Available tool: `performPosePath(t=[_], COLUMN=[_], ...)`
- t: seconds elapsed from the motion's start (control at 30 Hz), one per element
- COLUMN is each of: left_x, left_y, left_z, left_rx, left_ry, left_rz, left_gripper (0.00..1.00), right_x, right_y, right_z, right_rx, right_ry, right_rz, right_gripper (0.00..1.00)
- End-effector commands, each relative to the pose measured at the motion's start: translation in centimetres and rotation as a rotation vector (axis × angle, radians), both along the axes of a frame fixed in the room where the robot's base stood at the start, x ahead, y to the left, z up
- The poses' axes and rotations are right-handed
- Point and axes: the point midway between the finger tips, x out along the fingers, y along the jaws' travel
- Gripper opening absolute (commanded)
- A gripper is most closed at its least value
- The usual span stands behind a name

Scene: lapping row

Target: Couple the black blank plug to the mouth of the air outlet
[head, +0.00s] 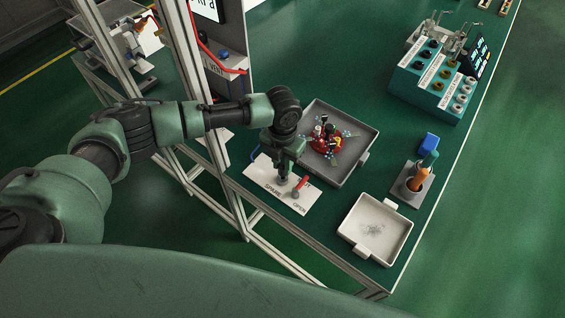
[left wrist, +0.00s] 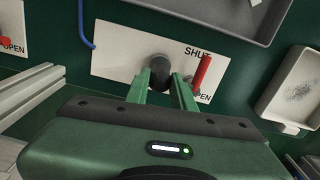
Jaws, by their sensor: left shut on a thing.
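My left gripper (head: 284,172) reaches down over a white plate (head: 262,179) marked SPARE and OPEN. In the left wrist view, the fingers (left wrist: 162,92) are shut on the black blank plug (left wrist: 160,70), a dark cylinder. The plug is in front of a grey round part (left wrist: 157,58) on the plate, likely the air outlet. The plug covers most of its mouth, so I cannot tell whether they touch. A red lever (left wrist: 203,73) stands just right of the fingers, by the words SHUT and OPEN. My right gripper is not in view.
A grey tray (head: 364,157) with red and metal parts lies beyond the gripper. Frame posts (head: 210,150) stand left. Green bench is clear between them.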

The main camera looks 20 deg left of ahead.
Motion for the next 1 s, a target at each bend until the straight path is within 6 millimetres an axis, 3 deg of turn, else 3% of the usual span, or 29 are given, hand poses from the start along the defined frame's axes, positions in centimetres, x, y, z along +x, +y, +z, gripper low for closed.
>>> performPosePath(t=[1.0], left_x=[-0.01], left_y=[0.0], left_z=[-0.68], left_rx=[0.0], left_ry=[0.0], left_rz=[0.001], left_gripper=[0.0], right_x=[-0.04], right_y=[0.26], right_z=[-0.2], right_rx=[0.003], right_ry=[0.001], right_rz=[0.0], right_gripper=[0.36])
